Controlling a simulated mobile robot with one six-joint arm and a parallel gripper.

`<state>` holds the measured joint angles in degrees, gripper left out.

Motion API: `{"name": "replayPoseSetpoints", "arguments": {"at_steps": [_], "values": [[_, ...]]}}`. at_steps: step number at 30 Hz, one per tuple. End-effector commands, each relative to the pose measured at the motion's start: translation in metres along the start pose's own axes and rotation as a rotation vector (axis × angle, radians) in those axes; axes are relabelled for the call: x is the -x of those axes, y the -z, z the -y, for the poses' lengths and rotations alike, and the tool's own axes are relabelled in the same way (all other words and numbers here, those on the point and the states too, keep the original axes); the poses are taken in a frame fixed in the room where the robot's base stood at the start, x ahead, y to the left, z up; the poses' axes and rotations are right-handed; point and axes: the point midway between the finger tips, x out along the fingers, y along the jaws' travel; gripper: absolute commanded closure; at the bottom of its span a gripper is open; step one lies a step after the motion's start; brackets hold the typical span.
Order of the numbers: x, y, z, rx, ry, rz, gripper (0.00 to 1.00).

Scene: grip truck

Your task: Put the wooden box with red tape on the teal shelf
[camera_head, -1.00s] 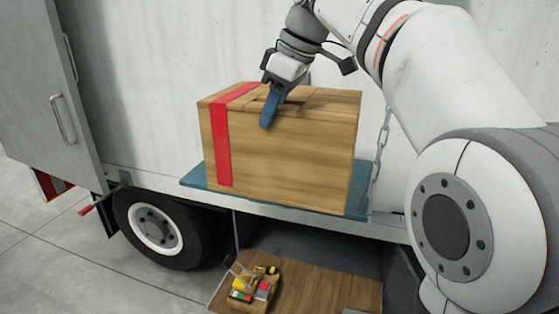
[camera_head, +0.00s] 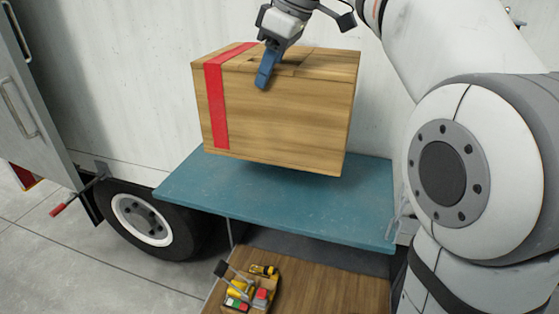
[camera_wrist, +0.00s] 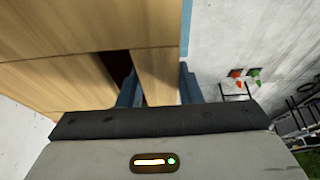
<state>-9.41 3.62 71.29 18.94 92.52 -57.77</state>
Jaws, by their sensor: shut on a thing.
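The wooden box (camera_head: 285,115) has a red tape band (camera_head: 216,105) down its left side. It is over the teal shelf (camera_head: 290,210), toward the back, near the truck wall. Its underside appears a little above the shelf, with a dark shadow below. My gripper (camera_head: 268,72) is shut on the box's top, with one blue finger down over the front face. In the wrist view, the two blue fingers (camera_wrist: 160,88) straddle a wooden strip beside a dark slot in the box (camera_wrist: 60,85). A thin teal strip, likely the shelf (camera_wrist: 186,30), shows beyond it.
Below the shelf is an open compartment with a wooden floor (camera_head: 330,282) and a small tray of tools (camera_head: 246,290). A truck wheel (camera_head: 142,219) and a grey door (camera_head: 25,95) are at left. The shelf's front part is bare.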

Motion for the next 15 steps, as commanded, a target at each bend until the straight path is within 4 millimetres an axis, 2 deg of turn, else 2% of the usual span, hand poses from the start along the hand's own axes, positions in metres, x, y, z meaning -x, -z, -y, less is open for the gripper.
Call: {"name": "replayPoseSetpoints", "arguments": {"at_steps": [2,15], "values": [[0.001,0.001,0.001,0.006,-0.008,-0.007,1.0],[-0.046,-0.018,0.002,0.006,-0.008,-0.007,1.0]]}}
